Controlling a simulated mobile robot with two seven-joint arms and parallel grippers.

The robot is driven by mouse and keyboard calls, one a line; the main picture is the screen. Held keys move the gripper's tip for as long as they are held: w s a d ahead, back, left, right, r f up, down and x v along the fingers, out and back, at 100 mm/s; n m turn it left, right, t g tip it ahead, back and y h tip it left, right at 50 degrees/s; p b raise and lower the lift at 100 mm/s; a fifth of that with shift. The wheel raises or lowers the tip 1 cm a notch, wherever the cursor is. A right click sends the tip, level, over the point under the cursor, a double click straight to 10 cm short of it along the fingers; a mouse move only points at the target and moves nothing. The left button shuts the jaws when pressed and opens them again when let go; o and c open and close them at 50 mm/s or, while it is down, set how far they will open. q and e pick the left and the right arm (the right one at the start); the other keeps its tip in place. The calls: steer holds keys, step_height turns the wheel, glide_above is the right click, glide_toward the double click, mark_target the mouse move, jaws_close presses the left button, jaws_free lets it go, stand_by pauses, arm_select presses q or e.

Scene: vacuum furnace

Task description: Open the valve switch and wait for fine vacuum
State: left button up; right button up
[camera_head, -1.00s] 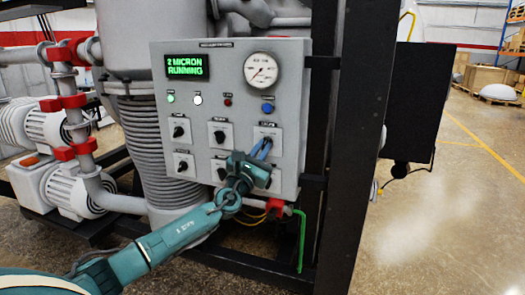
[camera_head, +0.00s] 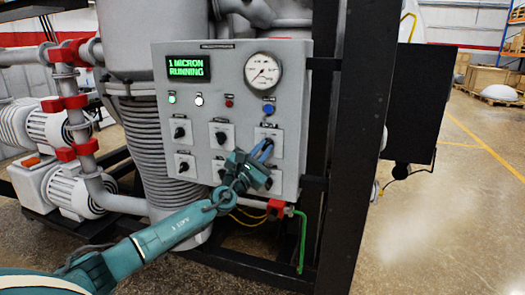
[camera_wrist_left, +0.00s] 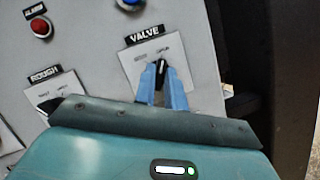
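The grey control panel (camera_head: 233,110) stands upright in front of me, with a green display (camera_head: 188,68) reading "1 MICRON RUNNING". The valve switch (camera_wrist_left: 161,70) is a black knob on a white plate labelled VALVE; the plate (camera_head: 274,135) also shows at the panel's right in the head view. My left gripper (camera_head: 262,150) is at the valve switch, and its blue fingers (camera_wrist_left: 162,84) stand on either side of the knob's lower part. Whether they press on it cannot be told. The round gauge (camera_head: 263,72) is above. My right gripper is in neither view.
Other switches are close by, including the ROUGH switch (camera_wrist_left: 50,92) left of the valve. A red lamp (camera_head: 229,103) and a blue button (camera_head: 268,109) sit above. A black frame post (camera_head: 358,130) stands right of the panel. Open floor (camera_head: 440,220) lies further right.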

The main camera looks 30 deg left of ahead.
arm_select(q)
steer(key=o, duration=0.4)
steer(key=shift+s, duration=0.1)
steer(key=b+v, duration=0.2)
steer(key=v, duration=1.1)
